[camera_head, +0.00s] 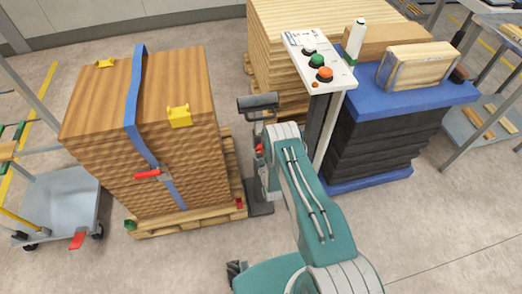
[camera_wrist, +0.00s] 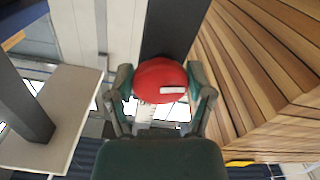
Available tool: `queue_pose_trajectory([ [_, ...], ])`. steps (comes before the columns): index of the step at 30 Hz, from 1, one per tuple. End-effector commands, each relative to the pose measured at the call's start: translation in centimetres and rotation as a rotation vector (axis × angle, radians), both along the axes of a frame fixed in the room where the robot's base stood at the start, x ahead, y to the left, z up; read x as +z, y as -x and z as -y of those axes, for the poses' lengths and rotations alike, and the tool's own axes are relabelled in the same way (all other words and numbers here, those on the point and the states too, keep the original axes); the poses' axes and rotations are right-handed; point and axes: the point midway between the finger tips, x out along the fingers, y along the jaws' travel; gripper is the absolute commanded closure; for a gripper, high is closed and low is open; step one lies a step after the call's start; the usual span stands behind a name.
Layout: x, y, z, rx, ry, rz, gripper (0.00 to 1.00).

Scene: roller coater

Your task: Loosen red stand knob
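The red stand knob (camera_wrist: 160,80) is round with a small white mark and sits between the fingers of my gripper (camera_wrist: 160,88) in the wrist view. The fingers meet its left and right sides with no clear gap. In the head view only a small red part of the knob (camera_head: 259,149) shows beside my gripper. The roller stand (camera_head: 258,102) has a dark roller on top. It stands between the wooden stack and my arm, and my arm hides part of its post. Its dark post also shows behind the knob in the wrist view (camera_wrist: 172,28).
A strapped wooden stack (camera_head: 90,150) on a pallet (camera_head: 190,222) stands close left of the stand. A control panel (camera_head: 340,76) with buttons and a blue-topped dark stack (camera_head: 375,135) are close on the right. A cart (camera_head: 65,200) is at the far left. The front floor is clear.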

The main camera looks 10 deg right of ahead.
Motion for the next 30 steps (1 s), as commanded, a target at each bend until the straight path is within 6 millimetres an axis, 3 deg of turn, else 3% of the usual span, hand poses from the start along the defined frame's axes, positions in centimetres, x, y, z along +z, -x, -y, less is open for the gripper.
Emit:
queue_pose_trajectory([
  [22,0.09,-0.19,-0.19,0.004,-0.138,0.002,0.80],
  [23,0.09,-0.19,-0.19,0.004,-0.138,0.002,0.19],
  [24,0.09,-0.18,-0.19,0.004,-0.137,0.002,0.01],
  [30,0.07,-0.11,-0.15,0.002,-0.137,0.002,0.00],
])
